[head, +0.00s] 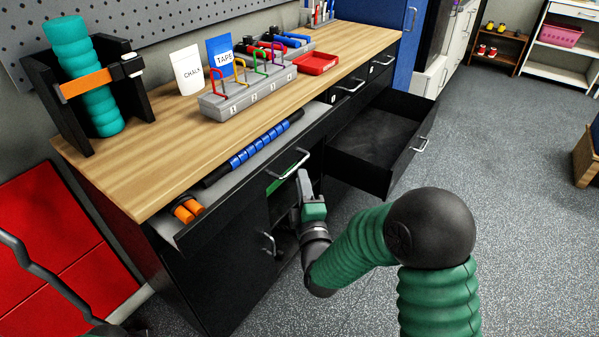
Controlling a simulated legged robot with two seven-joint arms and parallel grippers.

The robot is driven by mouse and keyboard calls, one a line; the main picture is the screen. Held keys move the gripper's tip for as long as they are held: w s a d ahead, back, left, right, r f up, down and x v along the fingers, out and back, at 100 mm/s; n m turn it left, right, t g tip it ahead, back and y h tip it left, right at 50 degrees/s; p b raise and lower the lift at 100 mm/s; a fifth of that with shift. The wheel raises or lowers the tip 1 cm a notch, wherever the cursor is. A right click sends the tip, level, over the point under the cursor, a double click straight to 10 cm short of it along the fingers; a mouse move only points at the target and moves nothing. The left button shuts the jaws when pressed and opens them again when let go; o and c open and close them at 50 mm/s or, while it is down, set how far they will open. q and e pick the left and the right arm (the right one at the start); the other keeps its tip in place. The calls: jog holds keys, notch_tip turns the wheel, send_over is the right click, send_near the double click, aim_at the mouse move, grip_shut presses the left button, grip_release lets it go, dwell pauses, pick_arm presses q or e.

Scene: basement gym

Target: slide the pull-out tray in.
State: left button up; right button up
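The pull-out tray (222,190) is a shallow grey tray with a black front. It stands out from under the wooden worktop at the left half of the bench. A blue and black roller stick (258,146) and orange rolls (187,210) lie in it. Its silver handle (290,165) is on the black front. My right gripper (304,182) points up just below and right of that handle, in front of the bench. The gap between its fingers does not show clearly, and I see nothing held. My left gripper is not in view.
An open, empty black drawer (372,148) juts out right of my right gripper. A cabinet door with a handle (268,243) is below the tray. The worktop (165,150) carries a teal roller in a stand (88,90) and a grey lock rack (246,97).

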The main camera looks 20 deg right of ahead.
aim_at(296, 166)
jog(key=w, duration=0.5)
jog(key=shift+a+r+b, duration=0.3)
jog(key=shift+a+r, duration=0.05)
jog(key=shift+w+d, duration=0.2)
jog(key=shift+w, duration=0.1)
jog(key=shift+d, duration=0.4)
jog(key=shift+a+r, duration=0.1)
jog(key=shift+a, duration=0.1)
grip_shut()
jog(key=shift+a, duration=0.1)
jog(key=shift+f, duration=0.3)
